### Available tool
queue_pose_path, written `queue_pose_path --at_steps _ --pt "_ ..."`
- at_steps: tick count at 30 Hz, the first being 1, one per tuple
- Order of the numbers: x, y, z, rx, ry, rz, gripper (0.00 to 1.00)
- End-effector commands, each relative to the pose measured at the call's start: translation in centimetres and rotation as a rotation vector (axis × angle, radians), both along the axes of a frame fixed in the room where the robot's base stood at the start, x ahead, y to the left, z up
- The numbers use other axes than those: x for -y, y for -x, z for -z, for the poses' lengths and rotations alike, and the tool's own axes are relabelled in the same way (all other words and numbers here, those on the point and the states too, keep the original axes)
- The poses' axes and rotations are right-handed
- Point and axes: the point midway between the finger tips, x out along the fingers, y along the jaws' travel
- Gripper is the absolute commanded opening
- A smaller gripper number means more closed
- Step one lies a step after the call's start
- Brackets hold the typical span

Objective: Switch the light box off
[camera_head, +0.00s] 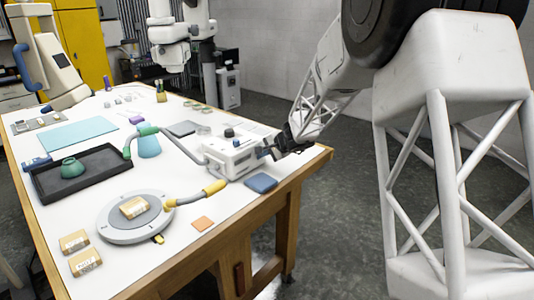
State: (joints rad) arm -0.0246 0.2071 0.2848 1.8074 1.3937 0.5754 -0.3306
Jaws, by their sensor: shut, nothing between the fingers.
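The light box (226,161) is a white box with dark knobs on top, near the right edge of the white-topped table. The switch is too small or hidden to make out, and I cannot tell whether the light is on.
A round grey turntable (118,233) carries a tan block. Two more tan blocks (74,241) lie at the front left. A black tray (110,180) holds a green pot (72,168). A dark blue pad (261,183) lies just in front of the box. Another robot arm stands behind the table.

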Motion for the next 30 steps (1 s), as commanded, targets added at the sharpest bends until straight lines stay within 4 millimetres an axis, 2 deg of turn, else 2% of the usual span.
queue_pose_path --at_steps 17,30 --pt "-0.3 -0.3 -0.3 0.000 0.000 0.000 0.00" --pt "-0.3 -0.3 -1.5 0.000 0.000 0.000 0.00"
